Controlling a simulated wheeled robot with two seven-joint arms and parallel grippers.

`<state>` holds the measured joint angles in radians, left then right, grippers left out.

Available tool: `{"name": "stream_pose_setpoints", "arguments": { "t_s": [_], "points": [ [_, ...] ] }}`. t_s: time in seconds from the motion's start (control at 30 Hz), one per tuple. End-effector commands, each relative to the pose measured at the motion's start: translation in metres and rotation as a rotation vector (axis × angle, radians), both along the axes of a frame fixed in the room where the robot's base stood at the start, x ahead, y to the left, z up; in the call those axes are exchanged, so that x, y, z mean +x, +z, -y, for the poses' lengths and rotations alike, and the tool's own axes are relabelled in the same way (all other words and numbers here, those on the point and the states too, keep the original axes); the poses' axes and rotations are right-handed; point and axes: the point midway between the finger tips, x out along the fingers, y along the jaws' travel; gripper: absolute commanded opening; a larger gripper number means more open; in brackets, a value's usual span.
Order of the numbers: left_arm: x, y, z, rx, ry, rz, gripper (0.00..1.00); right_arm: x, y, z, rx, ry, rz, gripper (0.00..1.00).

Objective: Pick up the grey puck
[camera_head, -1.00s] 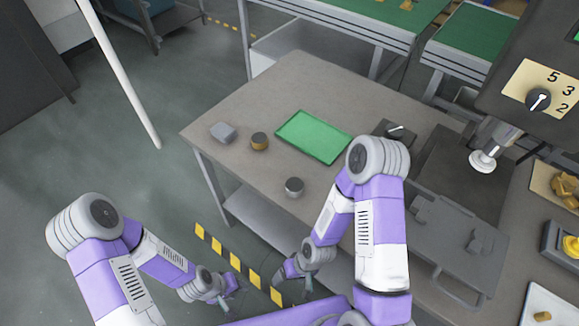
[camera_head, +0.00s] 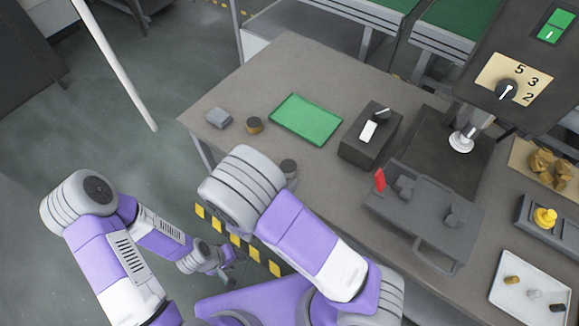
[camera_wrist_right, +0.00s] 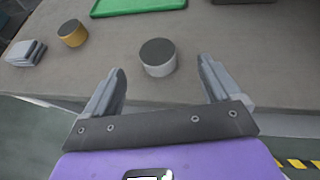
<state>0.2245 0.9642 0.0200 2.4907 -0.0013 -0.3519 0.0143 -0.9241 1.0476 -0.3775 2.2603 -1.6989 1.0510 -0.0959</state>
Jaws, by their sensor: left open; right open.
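The grey puck (camera_wrist_right: 158,58) is a short light-grey cylinder with a dark top, standing upright on the grey table (camera_head: 300,72). In the head view the puck (camera_head: 289,168) shows only partly behind my right arm. In the right wrist view my right gripper (camera_wrist_right: 163,82) is open and empty, its two fingers pointing toward the puck, one to each side in the picture. The puck lies just beyond the fingertips, and I see no contact. My left gripper (camera_head: 226,275) is open and empty, low beside the table, far from the puck.
A brass-coloured puck (camera_head: 254,125), a grey block (camera_head: 219,118) and a green tray (camera_head: 305,120) are on the table. A dark switch box (camera_head: 370,140) and a grey fixture with a red part (camera_head: 380,180) stand to the right. A white tray (camera_head: 510,290) holds small pieces.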

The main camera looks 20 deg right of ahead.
Motion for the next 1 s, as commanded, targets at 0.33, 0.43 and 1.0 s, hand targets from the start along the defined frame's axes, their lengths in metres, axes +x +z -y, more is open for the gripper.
{"name": "stream_pose_setpoints", "arguments": {
  "t_s": [0.33,0.43,1.0],
  "points": [
    [0.000,-0.008,0.000,0.000,0.000,0.000,0.43,0.031,-0.024,0.022,-0.002,-0.002,-0.002,0.90],
    [0.000,-0.010,0.000,0.000,0.000,0.000,0.43,0.042,-0.031,0.030,-0.003,-0.003,-0.001,0.90],
    [0.000,-0.010,0.000,0.000,0.000,0.000,0.43,0.050,-0.035,0.037,0.000,0.000,-0.003,0.61]
  ]
}}
